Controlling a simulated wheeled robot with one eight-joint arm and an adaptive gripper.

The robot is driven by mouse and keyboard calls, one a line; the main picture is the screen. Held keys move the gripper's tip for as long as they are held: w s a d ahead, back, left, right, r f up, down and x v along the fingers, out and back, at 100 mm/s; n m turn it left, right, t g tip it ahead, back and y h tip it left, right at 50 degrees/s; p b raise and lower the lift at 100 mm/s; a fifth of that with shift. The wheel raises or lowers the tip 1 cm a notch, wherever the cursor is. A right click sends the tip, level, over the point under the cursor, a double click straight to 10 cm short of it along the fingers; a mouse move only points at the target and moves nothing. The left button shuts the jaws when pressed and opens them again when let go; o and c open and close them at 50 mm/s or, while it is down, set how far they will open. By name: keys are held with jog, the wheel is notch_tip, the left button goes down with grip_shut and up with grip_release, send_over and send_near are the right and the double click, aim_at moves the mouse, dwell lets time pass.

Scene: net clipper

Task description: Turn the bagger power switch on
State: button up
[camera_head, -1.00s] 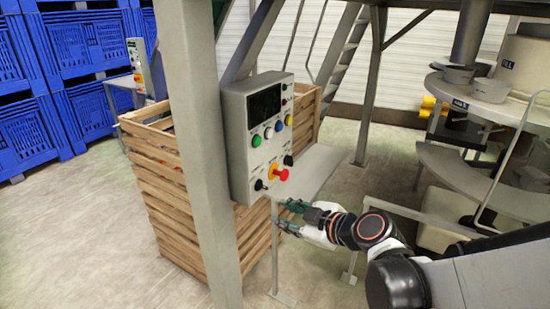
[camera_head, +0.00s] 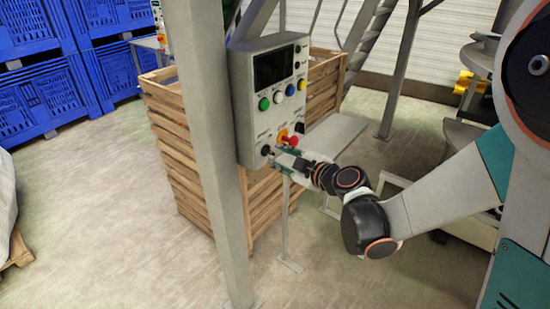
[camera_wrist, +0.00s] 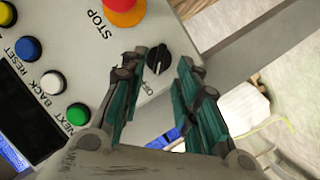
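The grey control box (camera_head: 243,95) is fixed to a post in the head view. A black rotary switch (camera_head: 266,150) sits at its lower left. In the wrist view the same black knob (camera_wrist: 158,60) shows with a partly hidden "OFF" label beside it. My gripper (camera_head: 275,157) is at the lower front of the box. In the wrist view its teal-padded fingers (camera_wrist: 160,68) are open, one on each side of the knob, with gaps visible. Whether the fingertips reach past the knob's face is hard to tell.
A red stop button (camera_wrist: 123,10) on a yellow base is close to the knob. Green, white, blue and yellow buttons run above, the green one (camera_wrist: 78,113) nearest. The post (camera_head: 205,140) stands left of the box. A wooden crate (camera_head: 185,165) is behind, and a grey shelf (camera_head: 335,135) is to the right.

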aim_at(272, 153)
jog(key=shift+b+x, duration=0.4)
jog(key=shift+x, duration=1.65)
grip_shut()
